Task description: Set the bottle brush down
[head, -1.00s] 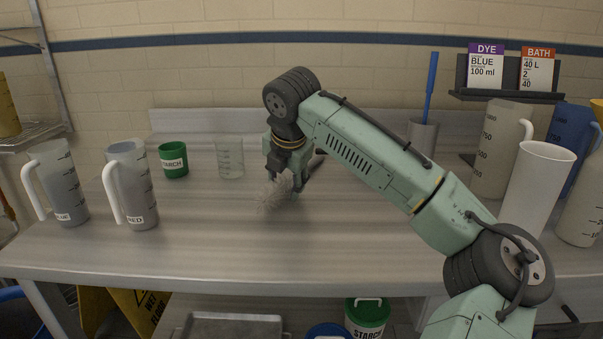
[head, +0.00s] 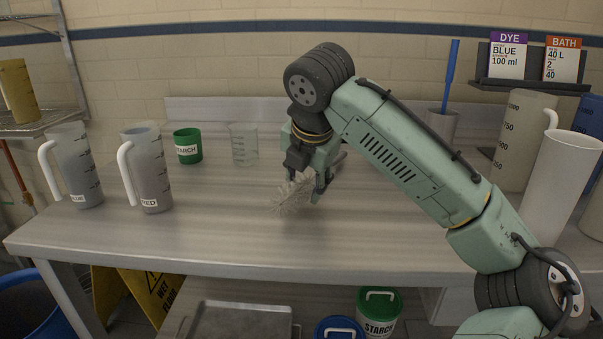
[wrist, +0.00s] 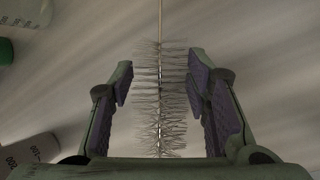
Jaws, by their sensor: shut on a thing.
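The bottle brush (head: 290,194) shows its pale bristles at my gripper (head: 316,180) in the head view, low over the middle of the table. In the wrist view its bristly head (wrist: 160,118) and thin wire stand between the two purple-padded fingers of my gripper (wrist: 160,84). My gripper is shut on the bristles, with some space between the pads. In the head view the rest of the brush is mostly hidden behind the gripper. I cannot tell whether the bristles touch the tabletop (head: 240,235).
A clear beaker (head: 243,146), a green STARCH cup (head: 187,147), a RED jug (head: 150,172) and a BLUE jug (head: 77,167) stand to the left. A white jug (head: 548,187) stands right, beyond my arm. The front middle of the table is clear.

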